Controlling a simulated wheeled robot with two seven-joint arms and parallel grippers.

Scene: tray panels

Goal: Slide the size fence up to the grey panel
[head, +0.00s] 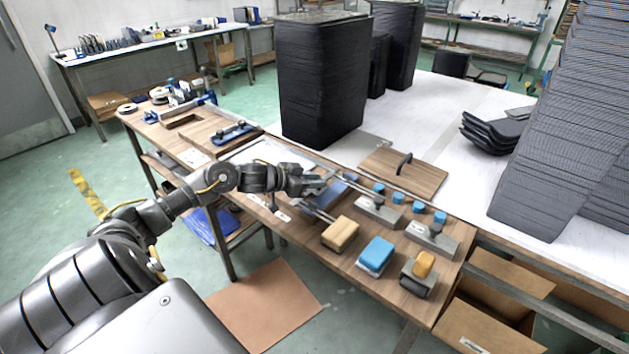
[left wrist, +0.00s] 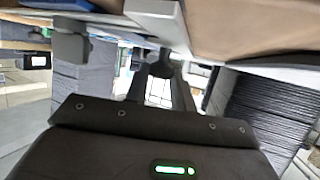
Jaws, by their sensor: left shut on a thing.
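A blue bar (head: 335,192), which looks like the size fence, lies across two metal rods on the wooden bench. My left gripper (head: 316,184) is at its left side, low over the bench. It is shut on a small part that the fingers mostly hide. In the left wrist view the two dark fingers (left wrist: 160,88) point at a dark knob-like piece (left wrist: 161,69). A pale grey panel (head: 262,153) lies flat on the bench behind my wrist; I cannot tell for certain that it is the task's panel. The gap between panel and fence is partly hidden by my arm.
To the right stand a tan block (head: 340,234), a blue block (head: 376,255), grey metal blocks (head: 432,240) and small blue caps (head: 397,197). A wooden board with a black handle (head: 404,163) lies behind. A tall black stack (head: 320,80) rises at the back.

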